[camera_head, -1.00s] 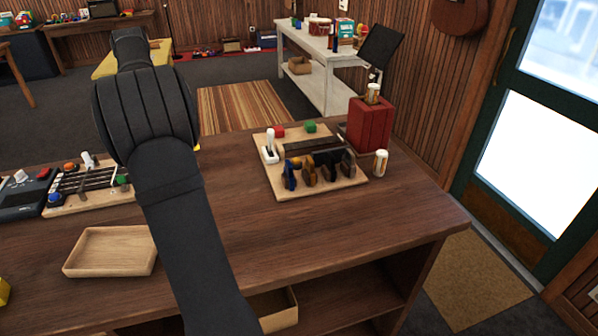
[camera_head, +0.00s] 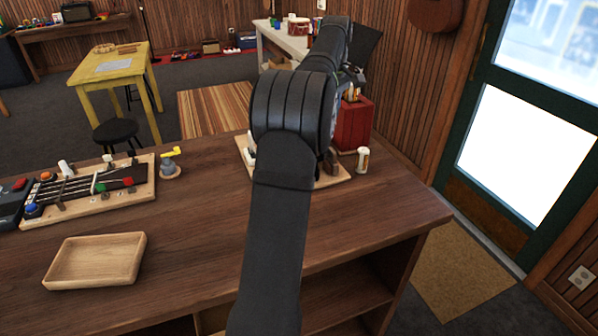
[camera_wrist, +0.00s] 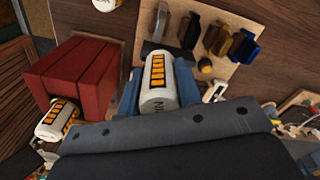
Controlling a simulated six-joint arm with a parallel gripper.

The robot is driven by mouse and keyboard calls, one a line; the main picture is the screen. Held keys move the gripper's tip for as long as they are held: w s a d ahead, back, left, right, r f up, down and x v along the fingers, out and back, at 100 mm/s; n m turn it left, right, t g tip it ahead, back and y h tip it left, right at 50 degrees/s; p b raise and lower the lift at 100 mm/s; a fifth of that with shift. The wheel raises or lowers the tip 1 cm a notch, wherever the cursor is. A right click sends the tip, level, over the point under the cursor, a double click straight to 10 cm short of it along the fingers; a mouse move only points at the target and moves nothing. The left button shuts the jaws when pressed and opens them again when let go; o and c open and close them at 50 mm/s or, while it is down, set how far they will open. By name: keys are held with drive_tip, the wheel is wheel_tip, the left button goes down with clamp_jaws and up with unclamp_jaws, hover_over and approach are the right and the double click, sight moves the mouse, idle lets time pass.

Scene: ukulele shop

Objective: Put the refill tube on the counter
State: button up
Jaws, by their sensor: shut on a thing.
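In the wrist view, my gripper (camera_wrist: 158,78) is shut on a white tube with an orange and black label (camera_wrist: 162,98). The blue fingers press its two sides, beside the red box (camera_wrist: 75,80) and above the board of colored pieces. A similar tube (camera_wrist: 58,120) shows at the box's lower edge. The wooden counter (camera_head: 200,235) spans the foreground. In the head view my arm hides most of the board, and the gripper is not clear.
A shallow wooden tray (camera_head: 95,262) sits on the left of the counter. Behind it are a board with strings and knobs (camera_head: 90,192) and a small yellow-topped tool (camera_head: 170,165). The counter's middle and front right are bare. A door (camera_head: 520,130) stands beyond the right end.

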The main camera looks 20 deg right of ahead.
drive_tip(key=s+d+m, duration=0.4)
drive_tip(key=s+d, duration=1.4)
drive_tip(key=d, duration=0.1)
hover_over(384, 171)
wheel_tip(384, 171, down, 12)
drive_tip(key=shift+s+f, duration=0.1)
drive_tip(key=shift+s, duration=0.05)
drive_tip(key=shift+f, duration=1.95)
drive_tip(key=o, duration=0.5)
drive_tip(key=shift+f, duration=0.15)
drive_tip(key=o, duration=0.5)
drive_tip(key=shift+c, duration=0.2)
